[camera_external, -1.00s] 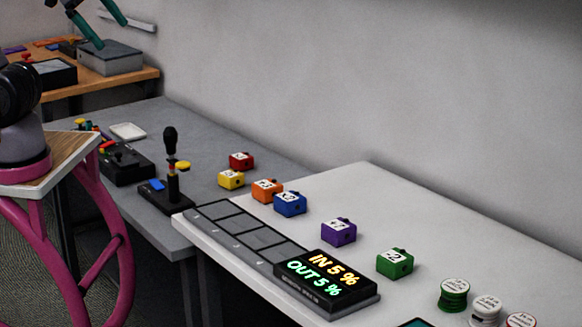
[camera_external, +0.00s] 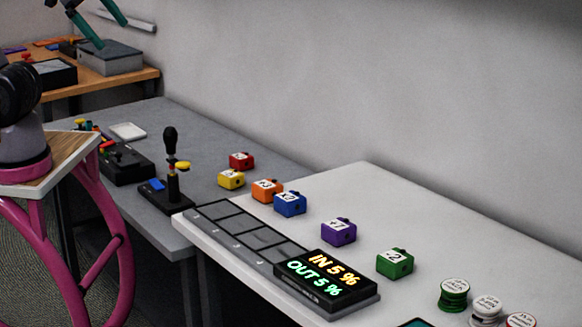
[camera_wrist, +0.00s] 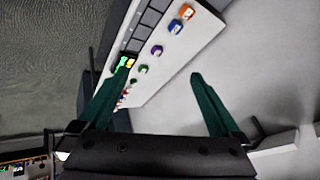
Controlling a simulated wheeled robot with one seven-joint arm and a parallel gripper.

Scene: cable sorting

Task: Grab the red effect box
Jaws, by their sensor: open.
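The red effect box (camera_external: 241,160) stands at the back of the grey table, behind the yellow box (camera_external: 231,179), in the external view. I cannot make it out in the wrist view. My gripper (camera_wrist: 152,92) shows in the wrist view with its two green fingers wide apart and nothing between them. It is open and high above the white table, well away from the boxes.
Orange (camera_external: 267,190), blue (camera_external: 290,204), purple (camera_external: 338,232) and green (camera_external: 395,263) boxes stand in a line. A slotted tray (camera_external: 225,219) with a lit display (camera_external: 326,281) lies in front. A black joystick stand (camera_external: 173,180) is left of the yellow box.

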